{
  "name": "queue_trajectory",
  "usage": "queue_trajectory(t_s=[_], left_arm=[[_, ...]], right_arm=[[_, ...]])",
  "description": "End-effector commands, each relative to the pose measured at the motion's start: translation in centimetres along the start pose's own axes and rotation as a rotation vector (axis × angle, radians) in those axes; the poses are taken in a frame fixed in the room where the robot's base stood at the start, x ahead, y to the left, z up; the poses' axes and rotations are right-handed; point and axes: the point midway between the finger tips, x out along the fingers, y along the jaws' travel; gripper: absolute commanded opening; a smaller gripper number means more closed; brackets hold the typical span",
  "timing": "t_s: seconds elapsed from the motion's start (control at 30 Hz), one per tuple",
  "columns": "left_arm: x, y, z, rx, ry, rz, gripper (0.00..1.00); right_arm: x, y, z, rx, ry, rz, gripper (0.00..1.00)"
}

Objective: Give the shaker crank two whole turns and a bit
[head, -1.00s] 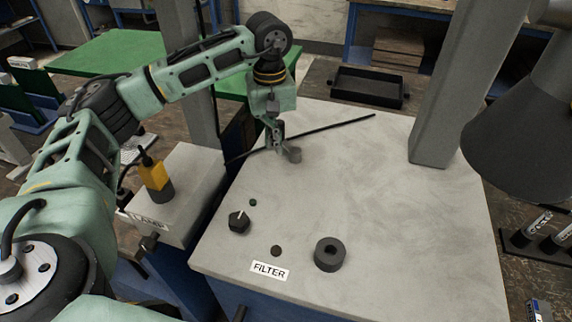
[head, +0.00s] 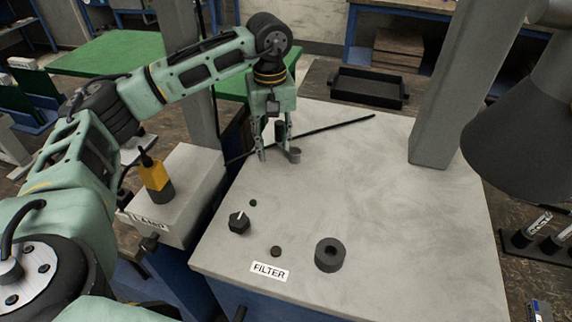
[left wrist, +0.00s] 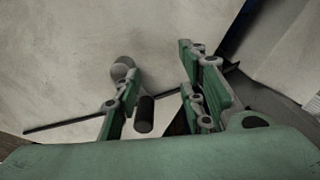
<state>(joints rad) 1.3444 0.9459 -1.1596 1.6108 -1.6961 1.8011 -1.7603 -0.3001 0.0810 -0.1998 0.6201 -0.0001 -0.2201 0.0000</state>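The crank appears to be the small grey round hub (head: 295,155) with a dark upright grip (head: 279,130) beside it, on the far left part of the pale bench top. In the left wrist view the hub (left wrist: 122,67) and the dark cylindrical grip (left wrist: 145,114) show too; any link between them is hidden behind a finger. My left gripper (head: 276,153) is open, pointing down, one finger either side of the grip. In the left wrist view the grip looks nearer the left-hand finger; I cannot tell if they touch. My right gripper is not in view.
A thin dark rod (head: 340,124) lies behind the crank. The bench top (head: 400,230) carries a black ring (head: 330,254), a dark knob (head: 239,222) and a FILTER label (head: 269,271). A grey column (head: 450,90) stands right; a yellow-bodied item (head: 154,177) stands on the lamp box.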

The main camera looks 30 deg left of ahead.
Motion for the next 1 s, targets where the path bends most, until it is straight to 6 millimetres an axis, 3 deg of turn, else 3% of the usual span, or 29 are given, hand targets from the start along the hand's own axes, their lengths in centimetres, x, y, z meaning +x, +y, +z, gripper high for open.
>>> queue_trajectory(t_s=[0.33, 1.0], left_arm=[[-0.7, 0.0, 0.0, 0.0, 0.0, 0.0, 0.38], [-7.4, 0.0, 0.0, 0.0, 0.0, 0.001, 0.38]], right_arm=[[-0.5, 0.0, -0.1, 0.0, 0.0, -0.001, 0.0], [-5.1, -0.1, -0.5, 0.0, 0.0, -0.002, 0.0]])
